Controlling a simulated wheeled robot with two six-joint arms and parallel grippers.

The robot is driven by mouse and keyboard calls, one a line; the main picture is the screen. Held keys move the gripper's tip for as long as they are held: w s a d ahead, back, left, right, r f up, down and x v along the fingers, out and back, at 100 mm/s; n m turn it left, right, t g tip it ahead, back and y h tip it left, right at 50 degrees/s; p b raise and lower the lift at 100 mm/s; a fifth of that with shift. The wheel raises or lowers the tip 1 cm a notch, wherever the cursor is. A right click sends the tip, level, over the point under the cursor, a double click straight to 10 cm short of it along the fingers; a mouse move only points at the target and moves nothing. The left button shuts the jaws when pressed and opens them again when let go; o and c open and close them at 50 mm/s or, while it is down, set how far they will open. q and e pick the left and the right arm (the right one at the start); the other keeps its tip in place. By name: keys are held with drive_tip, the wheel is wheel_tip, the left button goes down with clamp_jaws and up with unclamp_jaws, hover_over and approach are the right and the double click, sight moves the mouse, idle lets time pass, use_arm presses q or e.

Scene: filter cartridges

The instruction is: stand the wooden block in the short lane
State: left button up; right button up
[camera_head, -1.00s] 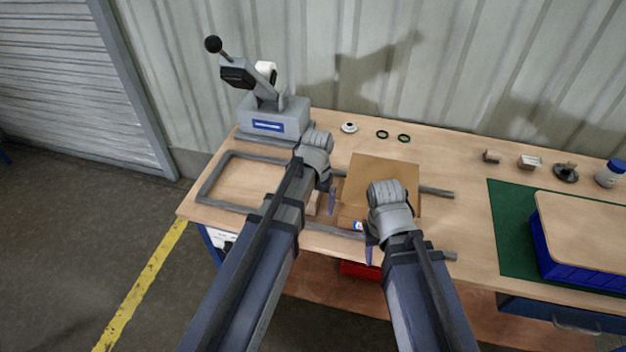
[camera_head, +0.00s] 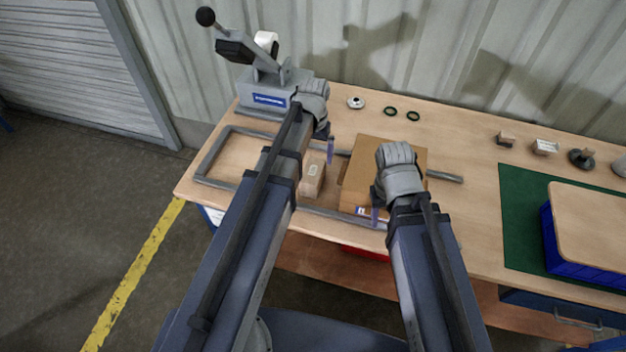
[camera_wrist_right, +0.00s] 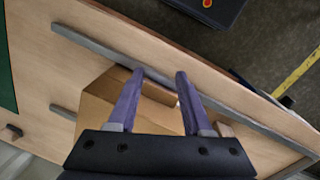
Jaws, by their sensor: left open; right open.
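A small tan block with a pale label, apparently the wooden block (camera_head: 313,180), rests on the bench between my left arm and a cardboard box (camera_head: 360,165). Part of it also shows beside the right finger in the right wrist view (camera_wrist_right: 226,130). Grey rails (camera_head: 212,152) lie around it and run left to right; I cannot tell which part is the short lane. My left gripper (camera_head: 330,149) is open and empty, behind the block. My right gripper (camera_head: 376,214) is open at the box's front; its spread fingers show over the box in the right wrist view (camera_wrist_right: 158,82).
A grey lever press (camera_head: 268,90) stands at the back left. Two dark rings (camera_head: 401,114) and a small white-rimmed disc (camera_head: 355,102) lie at the back. Small parts (camera_head: 545,147), a green mat (camera_head: 517,225) and a blue crate (camera_head: 560,250) are at the right.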

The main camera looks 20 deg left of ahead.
sight(313, 170)
use_arm(q)
drive_tip(key=shift+s+f, duration=0.1)
drive_tip(key=shift+f, duration=0.05)
use_arm(e)
drive_tip(key=shift+f, duration=0.1)
use_arm(q)
drive_tip(key=f+b, duration=0.5)
drive_tip(key=shift+s+f, duration=0.15)
drive_tip(key=shift+s, duration=0.2)
use_arm(e)
wheel_tip(313, 170, down, 5)
drive_tip(key=shift+f, duration=0.2)
drive_tip(key=shift+r, duration=0.1)
use_arm(q)
clamp_jaws()
